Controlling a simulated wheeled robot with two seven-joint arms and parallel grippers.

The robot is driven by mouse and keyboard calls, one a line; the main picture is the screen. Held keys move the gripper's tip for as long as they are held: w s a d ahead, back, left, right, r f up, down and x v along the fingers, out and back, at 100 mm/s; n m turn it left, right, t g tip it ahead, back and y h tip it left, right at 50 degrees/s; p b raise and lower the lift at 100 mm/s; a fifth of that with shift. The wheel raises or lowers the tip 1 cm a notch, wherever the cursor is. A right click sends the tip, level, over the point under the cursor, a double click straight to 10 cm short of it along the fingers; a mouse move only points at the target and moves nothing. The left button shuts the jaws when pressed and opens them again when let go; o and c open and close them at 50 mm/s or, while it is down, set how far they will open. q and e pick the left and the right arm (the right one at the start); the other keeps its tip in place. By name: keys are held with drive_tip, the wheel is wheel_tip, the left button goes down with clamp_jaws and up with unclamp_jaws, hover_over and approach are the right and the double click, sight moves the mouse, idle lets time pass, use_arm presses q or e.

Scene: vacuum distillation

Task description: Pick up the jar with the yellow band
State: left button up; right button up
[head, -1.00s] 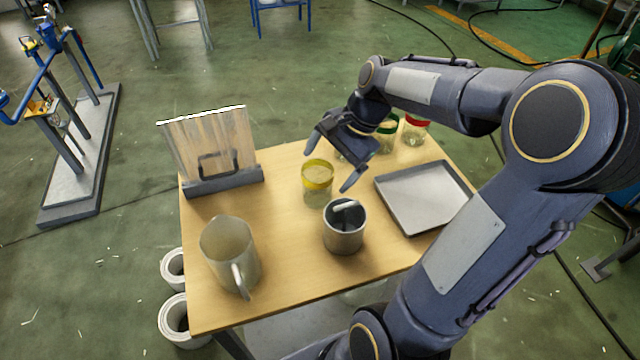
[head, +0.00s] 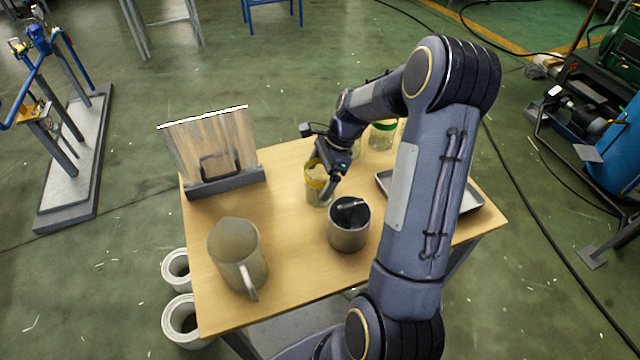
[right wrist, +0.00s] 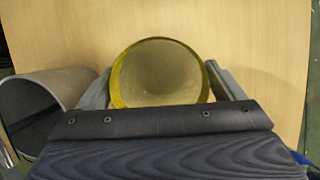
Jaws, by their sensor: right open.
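The jar with the yellow band (head: 316,190) stands upright on the wooden table, partly hidden behind my right gripper in the head view. In the right wrist view its round top with the yellow rim (right wrist: 160,72) lies between my two fingers, one on each side. My right gripper (head: 325,180) is open around the jar; I cannot tell whether a finger touches it. A jar with a green band (head: 382,135) stands farther back, partly hidden by my arm. My left gripper is not in view.
A grey metal cup (head: 348,232) stands close in front of the jar and also shows in the right wrist view (right wrist: 40,100). A pitcher (head: 238,262) is at front left, a board in a stand (head: 215,150) at back left. A tray (head: 472,203) lies right, partly behind my arm.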

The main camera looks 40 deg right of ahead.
drive_tip(key=c, duration=1.1)
drive_tip(key=shift+c, duration=0.2)
